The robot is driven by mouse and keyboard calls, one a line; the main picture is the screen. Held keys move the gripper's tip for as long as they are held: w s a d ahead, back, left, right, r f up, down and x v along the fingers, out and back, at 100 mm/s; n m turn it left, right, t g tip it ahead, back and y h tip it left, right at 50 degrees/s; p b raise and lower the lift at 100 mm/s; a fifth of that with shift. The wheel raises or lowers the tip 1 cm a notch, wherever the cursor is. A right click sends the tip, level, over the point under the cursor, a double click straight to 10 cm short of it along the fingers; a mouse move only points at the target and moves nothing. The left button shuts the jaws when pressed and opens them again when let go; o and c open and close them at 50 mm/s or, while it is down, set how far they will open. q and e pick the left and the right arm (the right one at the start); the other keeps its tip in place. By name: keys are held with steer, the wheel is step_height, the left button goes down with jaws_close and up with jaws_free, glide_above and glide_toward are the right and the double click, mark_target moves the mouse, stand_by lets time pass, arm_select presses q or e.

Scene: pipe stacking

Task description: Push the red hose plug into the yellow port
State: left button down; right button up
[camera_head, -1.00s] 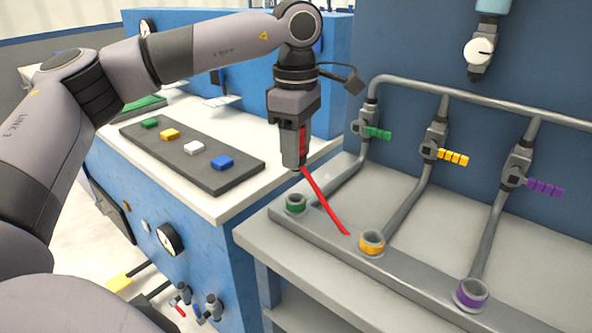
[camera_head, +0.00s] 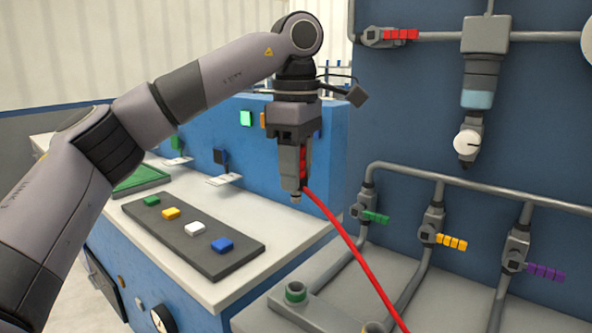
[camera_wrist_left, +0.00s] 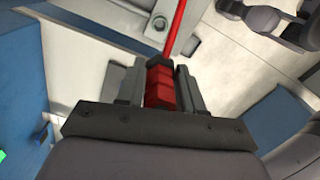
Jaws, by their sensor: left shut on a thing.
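My left gripper (camera_head: 296,194) points down, shut on the red hose plug (camera_head: 303,163). The plug shows as a ribbed red block between the fingers in the left wrist view (camera_wrist_left: 162,86). The red hose (camera_head: 350,243) runs from the gripper down to the right and leaves the picture at the bottom edge. In the left wrist view it goes up from the plug. The yellow port is almost wholly cut off at the bottom edge; only a grey rim (camera_head: 374,327) shows there. The gripper is well above and left of it. My right gripper is not in view.
The green port (camera_head: 296,292) stands on the grey bench below my gripper. Pipes with green (camera_head: 376,217), yellow (camera_head: 451,241) and purple (camera_head: 545,271) handles rise behind. A dark tray (camera_head: 190,240) with coloured blocks lies on the white counter at left.

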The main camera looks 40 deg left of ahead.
arm_select(q)
step_height(320, 180, up, 2)
steer(key=shift+r+p, duration=0.15)
steer(key=shift+p, duration=1.1)
steer(key=shift+r+p, duration=0.95)
steer(key=shift+p, duration=0.2)
step_height(320, 180, up, 2)
steer(key=shift+r+p, duration=0.1)
steer(key=shift+p, duration=1)
steer(key=shift+r+p, duration=0.8)
steer(key=shift+p, duration=0.25)
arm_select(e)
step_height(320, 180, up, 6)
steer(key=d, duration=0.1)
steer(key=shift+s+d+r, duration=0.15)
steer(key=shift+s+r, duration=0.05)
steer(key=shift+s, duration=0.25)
arm_select(q)
steer(key=shift+f, duration=0.1)
